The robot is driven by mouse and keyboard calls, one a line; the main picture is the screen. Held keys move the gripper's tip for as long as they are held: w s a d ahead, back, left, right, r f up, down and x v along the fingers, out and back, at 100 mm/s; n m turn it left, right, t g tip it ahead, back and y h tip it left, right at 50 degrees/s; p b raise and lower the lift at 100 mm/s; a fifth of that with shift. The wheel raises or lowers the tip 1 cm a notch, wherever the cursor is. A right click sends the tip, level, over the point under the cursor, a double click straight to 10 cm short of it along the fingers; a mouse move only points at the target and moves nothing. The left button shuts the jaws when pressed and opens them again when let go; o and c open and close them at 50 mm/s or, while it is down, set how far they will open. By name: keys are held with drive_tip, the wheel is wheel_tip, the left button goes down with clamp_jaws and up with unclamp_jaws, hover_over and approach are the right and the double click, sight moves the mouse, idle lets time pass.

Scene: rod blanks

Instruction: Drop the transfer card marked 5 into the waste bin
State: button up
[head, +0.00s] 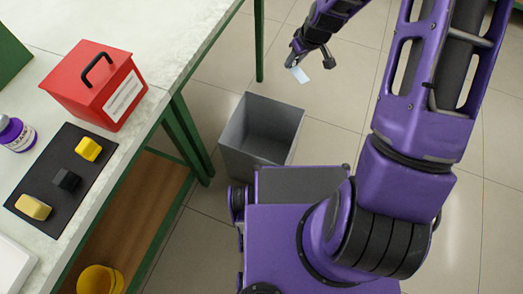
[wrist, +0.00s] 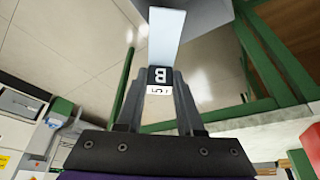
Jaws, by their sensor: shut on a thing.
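My gripper (head: 305,62) is shut on a pale blue-white card (head: 300,74), away from the table and over the floor side. In the wrist view the card (wrist: 165,42) sticks out past the fingertips; its near end shows a white B on black and a 5 on a white strip. An open grey bin (head: 238,122) stands on the floor beside the table. In the head view the card appears beyond the bin and to its right, raised and apart from it. The visible inside of the bin looks empty.
The table (head: 190,30) with green legs is at left. On it are a red box (head: 75,88) with a black handle, a dark mat (head: 32,200) with yellow and black blocks, and a purple-capped bottle (head: 15,136). A yellow container (head: 100,280) sits on the lower shelf.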

drive_tip(key=a+f+n+g+b, duration=0.1)
drive_tip(key=a+f+n+b, duration=0.1)
drive_tip(key=f, duration=0.8)
drive_tip(key=w+a+f+n+y+b, duration=0.1)
drive_tip(key=a+f+n+b, duration=0.1)
drive_tip(key=f, duration=0.9)
drive_tip(key=a+f+n+g+y+b, duration=0.1)
drive_tip(key=a+f+n+b, duration=0.2)
drive_tip(key=f, duration=0.8)
drive_tip(key=shift+w+a+n+g, duration=0.2)
drive_tip(key=shift+a+n+g, duration=0.15)
drive_tip(key=shift+n, duration=0.75)
drive_tip(key=shift+f, duration=0.1)
drive_tip(key=o, duration=1.1)
drive_tip(key=p+v, duration=0.2)
drive_tip(key=v, duration=1.5)
drive_tip(key=shift+s+d, duration=0.1)
